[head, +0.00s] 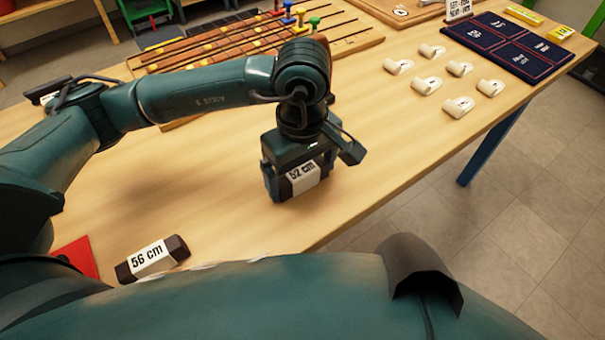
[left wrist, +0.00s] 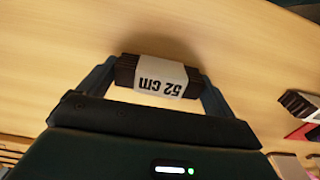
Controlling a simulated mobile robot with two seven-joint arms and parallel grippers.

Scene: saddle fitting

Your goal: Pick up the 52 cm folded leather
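The 52 cm folded leather (head: 304,177) is a dark brown folded strip with a white label band. It lies between the fingers of my left gripper (head: 299,181), which points down at the table. In the left wrist view the leather (left wrist: 158,77) spans the gap between the fingertips, with a finger against each end and no clear gap. My left gripper (left wrist: 160,80) looks shut on it. Whether the leather touches the table is hard to tell. My right gripper is not in view.
The 56 cm folded leather (head: 152,258) lies at the near left, by a red piece (head: 78,258). A slotted wooden rack (head: 215,45) is at the back. Several white numbered pieces (head: 460,68) and a dark blue mat (head: 505,42) are at the right. The table's front edge is close.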

